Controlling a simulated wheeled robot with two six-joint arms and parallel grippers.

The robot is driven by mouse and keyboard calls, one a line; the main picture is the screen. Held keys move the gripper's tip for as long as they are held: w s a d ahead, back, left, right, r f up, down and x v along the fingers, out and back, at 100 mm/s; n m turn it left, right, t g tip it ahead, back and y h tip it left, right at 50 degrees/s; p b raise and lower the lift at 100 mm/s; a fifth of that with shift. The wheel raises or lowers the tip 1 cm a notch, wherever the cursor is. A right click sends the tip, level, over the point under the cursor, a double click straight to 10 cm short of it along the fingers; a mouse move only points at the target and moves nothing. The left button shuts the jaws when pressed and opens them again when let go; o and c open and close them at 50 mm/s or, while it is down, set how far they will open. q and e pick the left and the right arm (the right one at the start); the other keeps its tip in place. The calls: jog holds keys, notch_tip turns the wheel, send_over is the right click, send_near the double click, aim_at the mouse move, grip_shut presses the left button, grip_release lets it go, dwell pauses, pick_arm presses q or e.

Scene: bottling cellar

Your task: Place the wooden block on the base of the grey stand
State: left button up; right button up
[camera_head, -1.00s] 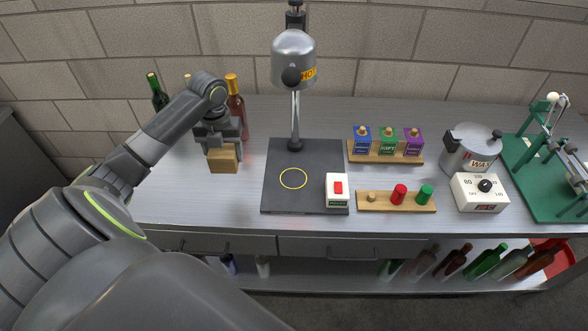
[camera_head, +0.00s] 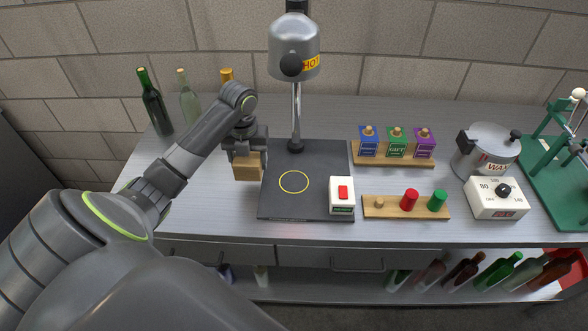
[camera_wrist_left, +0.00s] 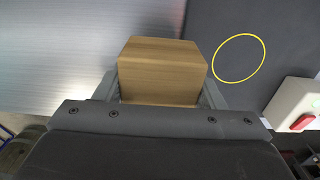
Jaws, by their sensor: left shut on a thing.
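The wooden block (camera_head: 249,166) is held in my left gripper (camera_head: 247,160), which is shut on it. The block is at the left edge of the grey stand's dark base (camera_head: 310,207). I cannot tell its exact height above the bench. In the left wrist view the block (camera_wrist_left: 160,68) sits between the fingers, and the base (camera_wrist_left: 285,30) with its yellow circle lies to the right. The stand's post rises at the back of the base and carries a silver lamp head (camera_head: 293,50) marked HOT. My right gripper is not in view.
A white box with a red switch (camera_head: 342,194) sits on the base's right front corner. Right of the base are a rack of coloured stamps (camera_head: 400,160), a peg board (camera_head: 405,209) and a wax pot (camera_head: 486,150). Bottles (camera_head: 153,103) stand at the back left.

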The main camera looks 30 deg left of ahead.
pick_arm(q)
jog(key=w+d, duration=0.2)
jog(key=d, duration=0.1)
jog(key=w+d+p, duration=0.1)
jog(key=w+d, duration=0.1)
jog(key=d, duration=0.1)
jog(key=w+d+p, duration=0.1)
jog(key=w+d, duration=0.1)
jog(key=d, duration=0.2)
jog(key=shift+w, duration=0.15)
jog(key=shift+d+f+p, duration=0.1)
jog(key=shift+p, duration=0.2)
notch_tip(320, 180, down, 2)
jog(key=shift+f+p, duration=0.1)
jog(key=shift+p, duration=0.3)
jog(key=shift+f, duration=0.6)
jog(key=o, duration=1.1)
jog(key=shift+f, duration=0.1)
jog(key=shift+c, duration=0.2)
